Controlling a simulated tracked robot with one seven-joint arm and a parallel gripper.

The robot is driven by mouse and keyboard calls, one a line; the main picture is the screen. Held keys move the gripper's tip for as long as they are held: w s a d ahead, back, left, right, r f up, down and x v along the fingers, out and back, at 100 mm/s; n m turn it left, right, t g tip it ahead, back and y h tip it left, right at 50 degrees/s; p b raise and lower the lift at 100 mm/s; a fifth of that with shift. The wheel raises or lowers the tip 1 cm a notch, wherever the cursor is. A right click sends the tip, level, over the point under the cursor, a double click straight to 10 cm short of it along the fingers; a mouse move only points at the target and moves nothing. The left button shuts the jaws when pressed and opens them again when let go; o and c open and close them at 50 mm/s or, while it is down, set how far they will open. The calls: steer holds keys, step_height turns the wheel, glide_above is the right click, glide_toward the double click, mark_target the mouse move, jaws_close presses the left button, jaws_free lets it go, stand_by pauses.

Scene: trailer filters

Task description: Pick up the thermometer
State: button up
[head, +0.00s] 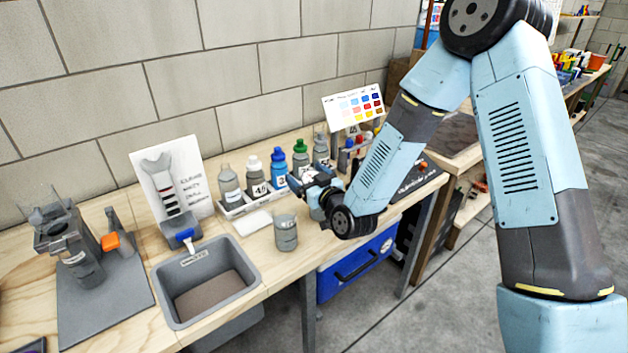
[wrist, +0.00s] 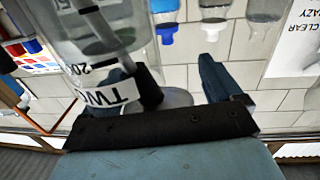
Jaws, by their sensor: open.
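No thermometer can be made out for certain in either view. In the wrist view, which looks upside down, a clear container (wrist: 125,40) with a printed label is close on the left. A grey rod (wrist: 98,22) shows in or behind it; I cannot tell if this is the thermometer. Nothing is seen between the fingers. In the head view my gripper (head: 312,183) is low over the bench, in front of the bottle row and partly hiding it.
Several capped bottles, one with a blue cap (head: 279,172), stand in a white tray (head: 236,210). A grey cup (head: 286,234) stands near the front edge. A grey sink (head: 250,268) and a stand (head: 85,262) are left. A colour chart (head: 355,108) stands behind.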

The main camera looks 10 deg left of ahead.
steer(key=shift+a, duration=0.15)
steer(key=shift+w+d, duration=0.1)
steer(key=shift+d, duration=0.15)
steer(key=shift+c, duration=1.3)
steer(key=shift+r, duration=0.1)
steer(key=c, duration=1)
